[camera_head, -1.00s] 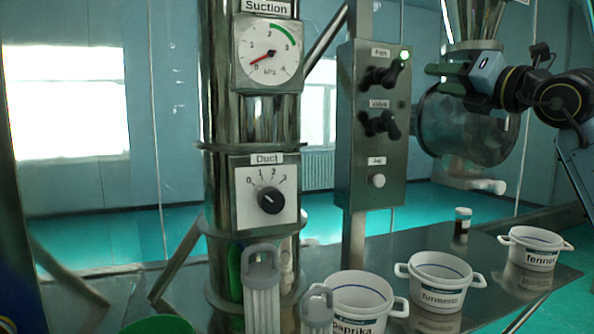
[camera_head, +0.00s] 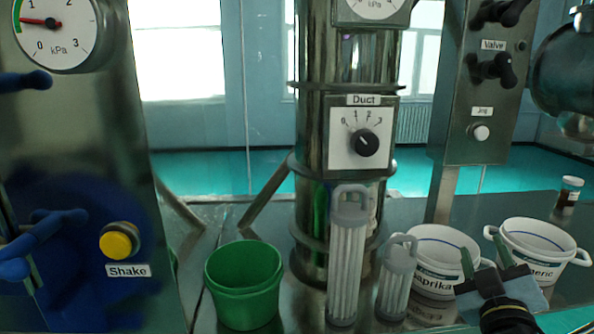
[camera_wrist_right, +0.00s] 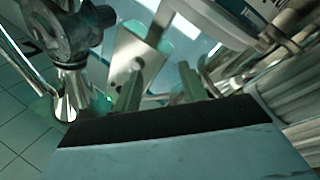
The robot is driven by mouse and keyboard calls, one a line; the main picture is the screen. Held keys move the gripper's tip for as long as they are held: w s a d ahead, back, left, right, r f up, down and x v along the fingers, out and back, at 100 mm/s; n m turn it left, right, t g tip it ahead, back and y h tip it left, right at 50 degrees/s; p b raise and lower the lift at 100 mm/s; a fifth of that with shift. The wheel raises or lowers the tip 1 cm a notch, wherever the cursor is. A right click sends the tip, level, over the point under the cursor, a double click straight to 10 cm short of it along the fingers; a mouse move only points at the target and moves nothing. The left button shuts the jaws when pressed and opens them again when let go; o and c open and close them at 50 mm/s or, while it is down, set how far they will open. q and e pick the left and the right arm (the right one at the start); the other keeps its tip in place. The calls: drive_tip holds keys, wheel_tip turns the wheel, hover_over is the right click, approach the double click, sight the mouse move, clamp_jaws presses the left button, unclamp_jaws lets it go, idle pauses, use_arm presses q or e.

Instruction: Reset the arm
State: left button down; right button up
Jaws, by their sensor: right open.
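My right gripper (camera_head: 484,258) is low at the right in the head view, in front of the white pots. Its two greenish fingers are apart and nothing shows between them. In the right wrist view the fingers (camera_wrist_right: 158,90) are also apart and empty. The white paprika pot (camera_head: 430,245) is just left of and behind the gripper. A second white pot (camera_head: 545,236), its label partly covered and ending in "meric", is behind it to the right. I cannot tell whether the gripper touches either pot. My left gripper is not in view.
A control panel (camera_head: 488,100) with valve knob and jog button stands behind the pots. Two ribbed filters (camera_head: 347,260) and (camera_head: 397,280) stand before the steel duct (camera_head: 340,240). A green bucket (camera_head: 243,290) and the yellow shake button (camera_head: 118,243) are left. A small jar (camera_head: 569,192) stands far right.

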drive_tip(key=s+f+m+g, duration=0.1)
drive_tip(key=s+f+g, duration=0.2)
drive_tip(key=f, duration=0.3)
drive_tip(key=s+f+m+g, duration=0.1)
drive_tip(key=s+f+g, duration=0.2)
drive_tip(key=f, duration=0.4)
drive_tip(key=s+a+f+g+y, duration=0.3)
drive_tip(key=s+a+f+g, duration=0.2)
drive_tip(key=s+f, duration=0.45)
drive_tip(key=s+a+f+g+y, duration=0.2)
drive_tip(key=s+a+f+g, duration=0.4)
drive_tip(key=s, duration=0.6)
wheel_tip(320, 180, down, 24)
drive_tip(key=s+d, duration=0.1)
drive_tip(key=d, duration=0.1)
drive_tip(key=s+d+f+g, duration=0.1)
drive_tip(key=s+d+f, duration=0.1)
drive_tip(key=s+f, duration=0.5)
drive_tip(key=s+d+f, duration=0.1)
drive_tip(key=s+f, duration=0.7)
drive_tip(key=s, duration=0.1)
drive_tip(key=shift+s+d+f+g, duration=0.2)
drive_tip(key=shift+d+g, duration=0.2)
